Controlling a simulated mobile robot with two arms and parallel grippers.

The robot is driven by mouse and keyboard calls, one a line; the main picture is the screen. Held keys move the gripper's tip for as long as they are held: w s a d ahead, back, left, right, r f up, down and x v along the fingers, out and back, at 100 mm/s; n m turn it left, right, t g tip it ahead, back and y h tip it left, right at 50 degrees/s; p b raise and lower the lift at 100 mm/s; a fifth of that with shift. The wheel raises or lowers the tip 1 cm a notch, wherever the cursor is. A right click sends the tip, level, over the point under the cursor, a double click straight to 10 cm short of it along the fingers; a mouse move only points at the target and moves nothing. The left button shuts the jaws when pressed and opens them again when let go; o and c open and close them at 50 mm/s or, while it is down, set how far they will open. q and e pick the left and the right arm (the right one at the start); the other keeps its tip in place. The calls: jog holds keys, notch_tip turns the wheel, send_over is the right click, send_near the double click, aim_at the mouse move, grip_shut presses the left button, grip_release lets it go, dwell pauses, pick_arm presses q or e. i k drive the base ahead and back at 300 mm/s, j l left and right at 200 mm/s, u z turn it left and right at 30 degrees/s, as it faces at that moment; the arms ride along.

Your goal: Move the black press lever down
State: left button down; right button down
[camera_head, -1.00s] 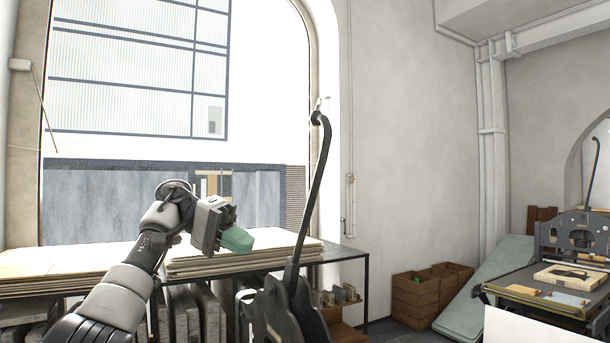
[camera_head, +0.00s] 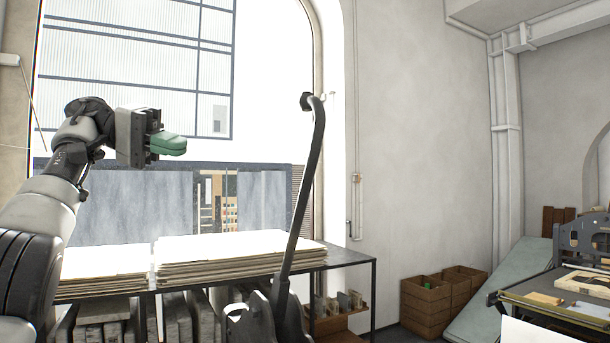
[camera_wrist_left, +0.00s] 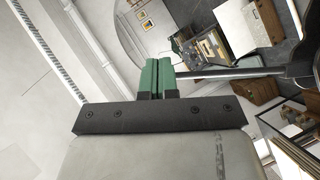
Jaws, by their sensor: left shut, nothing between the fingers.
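The black press lever (camera_head: 304,195) stands nearly upright in the middle of the head view, leaning slightly right, with a hooked top end. Its lower end goes into a dark mount at the bottom. My left gripper (camera_head: 172,145), with green fingers, is left of the lever, a little below the height of its top. The fingers are shut, empty and apart from the lever in the head view. In the left wrist view the green fingers (camera_wrist_left: 158,75) are together, and the dark lever (camera_wrist_left: 225,73) runs sideways to their right. My right gripper is not seen.
A table with stacked boards (camera_head: 225,250) stands behind the lever by the window. Wooden crates (camera_head: 427,305) sit on the floor at right. A press (camera_head: 575,260) stands at the far right. Open air lies between my left gripper and the lever.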

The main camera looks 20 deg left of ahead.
aim_at(308, 102)
jog(key=i+j, duration=0.1)
jog(key=i, duration=0.8)
